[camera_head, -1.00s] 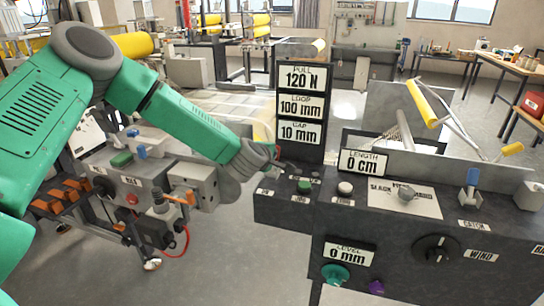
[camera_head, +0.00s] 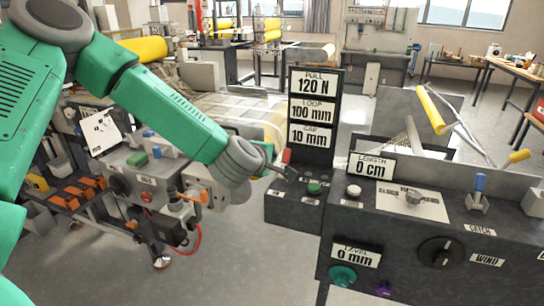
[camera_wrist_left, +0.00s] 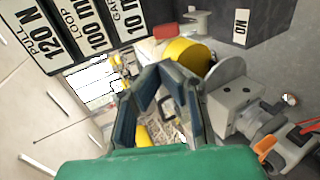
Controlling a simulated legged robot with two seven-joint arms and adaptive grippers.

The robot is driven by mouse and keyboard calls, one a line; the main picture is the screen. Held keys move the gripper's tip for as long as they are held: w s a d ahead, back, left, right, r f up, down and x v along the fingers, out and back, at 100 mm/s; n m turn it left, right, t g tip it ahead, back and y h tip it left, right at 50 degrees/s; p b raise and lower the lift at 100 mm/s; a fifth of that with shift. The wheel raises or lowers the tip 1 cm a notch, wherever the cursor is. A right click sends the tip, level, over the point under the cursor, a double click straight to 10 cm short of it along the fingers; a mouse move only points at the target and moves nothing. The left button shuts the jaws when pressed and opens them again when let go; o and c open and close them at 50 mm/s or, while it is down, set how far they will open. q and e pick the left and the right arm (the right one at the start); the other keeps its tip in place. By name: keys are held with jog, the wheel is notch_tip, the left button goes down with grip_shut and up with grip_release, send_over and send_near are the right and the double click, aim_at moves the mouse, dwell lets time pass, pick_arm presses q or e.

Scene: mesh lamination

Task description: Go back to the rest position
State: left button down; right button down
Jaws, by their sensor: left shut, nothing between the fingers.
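My left gripper (camera_head: 289,172) reaches in from the left on its green arm. It is shut and empty, with its fingertips beside the small panel that carries a red lever (camera_head: 286,156) and a green button (camera_head: 314,188). I cannot tell from the head view whether the tips touch the panel. In the left wrist view, the dark fingers (camera_wrist_left: 166,68) come together at the tips, with a yellow roller (camera_wrist_left: 190,58) beyond them. My right gripper is in neither view.
A dark sign post (camera_head: 313,160) stands just behind the small panel. The dark control console (camera_head: 400,235) lies to the right, with knobs and a lever. A grey machine (camera_head: 130,180) with orange parts stands under my left arm. Bare floor shows between them.

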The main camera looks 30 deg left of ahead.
pick_arm(q)
jog(key=shift+d+r, duration=0.15)
jog(key=shift+d, duration=0.1)
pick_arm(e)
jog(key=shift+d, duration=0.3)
pick_arm(q)
jog(key=shift+a, duration=0.15)
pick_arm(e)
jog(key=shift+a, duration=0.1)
